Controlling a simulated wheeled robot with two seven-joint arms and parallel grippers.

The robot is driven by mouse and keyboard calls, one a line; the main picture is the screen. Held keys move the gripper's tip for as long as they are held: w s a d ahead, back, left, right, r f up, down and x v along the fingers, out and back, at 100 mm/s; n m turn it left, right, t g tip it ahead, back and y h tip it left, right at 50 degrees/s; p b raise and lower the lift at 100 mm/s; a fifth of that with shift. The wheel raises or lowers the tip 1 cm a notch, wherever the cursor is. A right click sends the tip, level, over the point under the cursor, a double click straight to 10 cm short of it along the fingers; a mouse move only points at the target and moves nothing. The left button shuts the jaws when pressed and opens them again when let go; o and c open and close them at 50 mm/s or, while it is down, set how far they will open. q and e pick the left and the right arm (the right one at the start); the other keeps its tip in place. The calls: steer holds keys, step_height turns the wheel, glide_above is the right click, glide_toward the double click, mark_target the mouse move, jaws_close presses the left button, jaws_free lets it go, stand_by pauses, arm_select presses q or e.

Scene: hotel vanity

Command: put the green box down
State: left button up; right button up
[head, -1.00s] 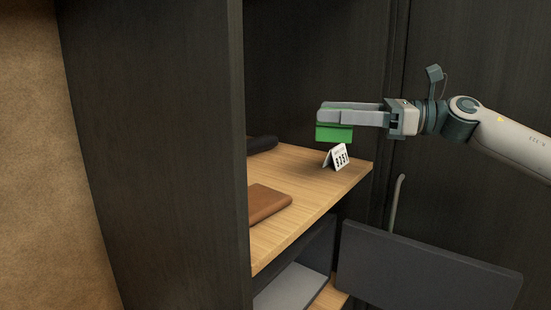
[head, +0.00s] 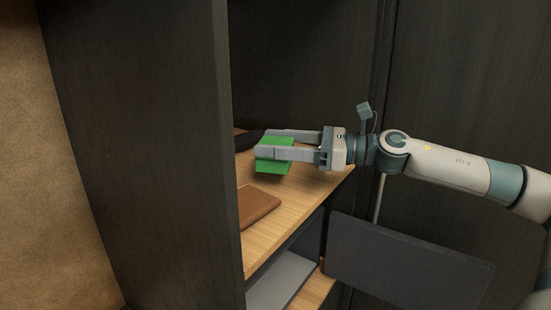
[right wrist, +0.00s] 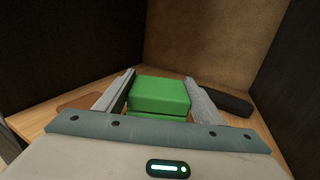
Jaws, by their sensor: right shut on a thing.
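The green box (head: 274,165) is between the fingers of my right gripper (head: 264,144), over the wooden shelf (head: 300,203). In the right wrist view the green box (right wrist: 160,96) sits between both fingers, and the gripper is shut on it. The box looks roughly level and close to the shelf top. I cannot tell whether its underside touches the wood. My left gripper is not in view.
A brown leather-like flat item (head: 258,204) lies on the shelf in front of the box. A dark rounded object (right wrist: 228,101) lies near the back wall. A dark upright panel (head: 185,130) borders the shelf on the left. A dark open flap (head: 410,265) is below right.

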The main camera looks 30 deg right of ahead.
steer(key=shift+f+b, duration=0.85)
steer(key=shift+f, duration=1.1)
steer(key=shift+f, duration=0.2)
steer(key=o, duration=1.2)
steer(key=shift+c, duration=0.2)
steer(key=shift+r, duration=0.15)
